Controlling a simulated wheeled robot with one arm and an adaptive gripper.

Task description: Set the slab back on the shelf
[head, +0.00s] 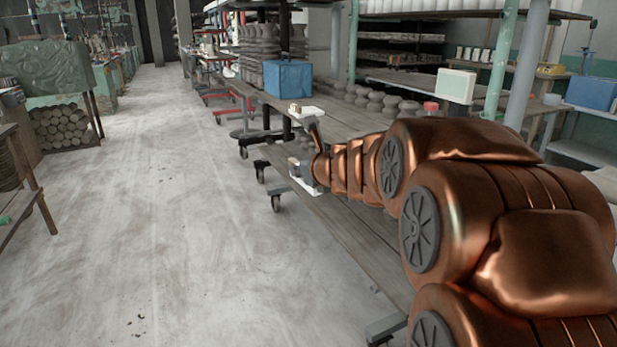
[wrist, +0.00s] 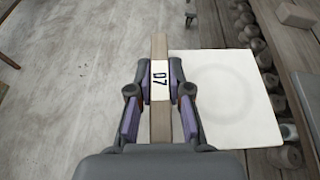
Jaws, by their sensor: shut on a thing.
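The slab (wrist: 159,46) shows in the wrist view as a narrow brown bar, seen edge-on, with a white label (wrist: 159,90) whose black marks look like 07 or D7, turned sideways. My gripper (wrist: 160,78) is shut on it, with a finger on each side of the label. In the head view my gripper (head: 303,168) is at the left edge of the long wooden shelf (head: 345,215), by the aisle; the slab is hard to make out there. In the wrist view a flat pale square board (wrist: 222,95) with a faint ring lies just right of the slab.
A blue box (head: 288,79) stands on the shelf behind my gripper. Several rounded clay pieces (head: 375,98) stand along the shelf, and some show at right in the wrist view (wrist: 262,55). A pale box (head: 455,86) stands further right. The floor (head: 150,220) at left is open.

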